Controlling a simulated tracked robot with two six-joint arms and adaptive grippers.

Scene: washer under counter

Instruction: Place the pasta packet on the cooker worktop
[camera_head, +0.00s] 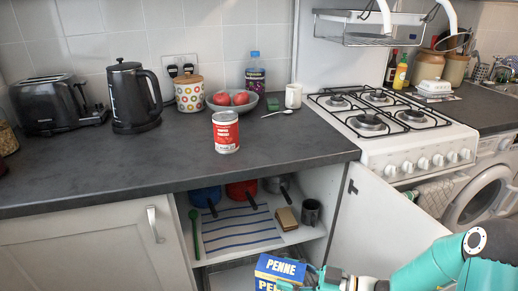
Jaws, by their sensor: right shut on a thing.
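The pasta packet (280,267) is a blue and yellow box marked PENNE, at the bottom edge of the head view. My right gripper (312,280) is shut on its right side and holds it in front of the open cupboard, below worktop height. The packet's lower part is cut off by the frame. The white gas cooker (414,147) stands at the right, with its black grates on top. The dark grey worktop (165,162) runs left of the cooker, and another stretch lies to its right. My left gripper is out of view.
A red tin (226,132) stands near the worktop's front edge. A kettle (133,97), toaster (57,104), fruit bowl (231,104) and white mug (293,96) stand behind. The open cupboard door (380,215) juts out below the cooker. The worktop right of the tin is clear.

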